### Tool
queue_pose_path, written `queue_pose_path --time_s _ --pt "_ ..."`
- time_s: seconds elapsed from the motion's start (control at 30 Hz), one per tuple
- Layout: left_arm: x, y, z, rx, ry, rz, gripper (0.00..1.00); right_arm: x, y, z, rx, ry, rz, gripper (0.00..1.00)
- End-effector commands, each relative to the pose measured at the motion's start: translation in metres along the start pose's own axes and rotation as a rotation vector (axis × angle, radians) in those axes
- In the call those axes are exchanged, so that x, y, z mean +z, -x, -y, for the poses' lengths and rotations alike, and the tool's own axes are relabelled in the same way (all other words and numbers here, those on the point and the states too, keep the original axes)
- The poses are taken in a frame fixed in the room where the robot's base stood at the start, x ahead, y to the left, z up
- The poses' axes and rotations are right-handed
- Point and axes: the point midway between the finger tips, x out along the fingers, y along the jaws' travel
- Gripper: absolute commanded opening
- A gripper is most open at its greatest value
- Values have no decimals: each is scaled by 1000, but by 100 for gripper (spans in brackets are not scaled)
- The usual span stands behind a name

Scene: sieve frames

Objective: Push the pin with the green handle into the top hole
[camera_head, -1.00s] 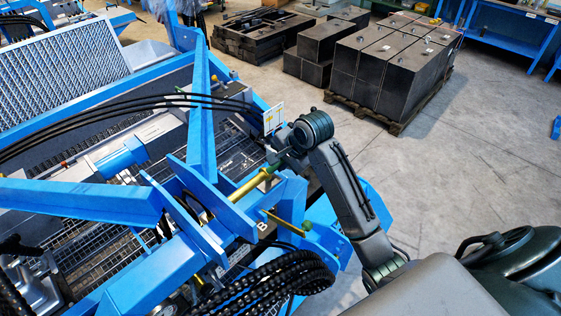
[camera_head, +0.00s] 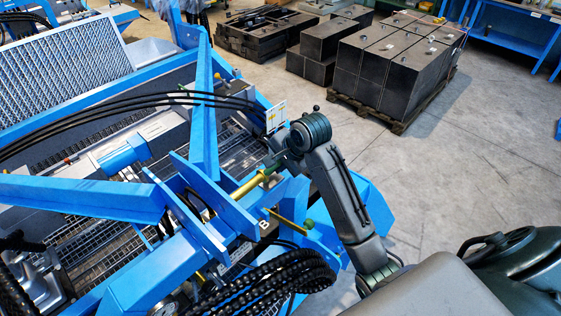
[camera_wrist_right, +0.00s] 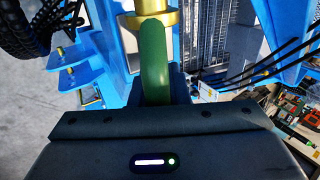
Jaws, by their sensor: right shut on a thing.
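The pin has a yellow shaft (camera_head: 249,187) and a curved green handle (camera_wrist_right: 155,62). In the head view the shaft lies slanted, its lower-left end meeting the blue bracket plate (camera_head: 226,212). The hole itself is hidden behind the plate and shaft. My right gripper (camera_head: 275,163) is at the handle end and shut on the green handle; its dark body covers much of the handle in the head view. In the right wrist view the handle runs up from the gripper to a yellow collar (camera_wrist_right: 151,20) against blue metal. My left gripper is not in view.
A second yellow pin with a green knob (camera_head: 309,223) sits just below on the blue frame. Black hoses (camera_head: 265,280) hang beneath, and thin cables (camera_head: 140,105) cross at the left. Blue beams (camera_head: 203,120) surround the bracket. Open floor (camera_head: 470,150) lies to the right.

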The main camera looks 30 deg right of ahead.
Motion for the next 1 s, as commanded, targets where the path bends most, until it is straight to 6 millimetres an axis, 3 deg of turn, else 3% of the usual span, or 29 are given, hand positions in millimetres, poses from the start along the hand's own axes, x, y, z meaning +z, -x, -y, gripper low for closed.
queue_pose_path --time_s 0.43,1.0 --pt "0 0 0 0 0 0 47 12 1 1 -3 -2 1 0" --pt "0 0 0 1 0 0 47 14 1 1 -3 -1 2 0"
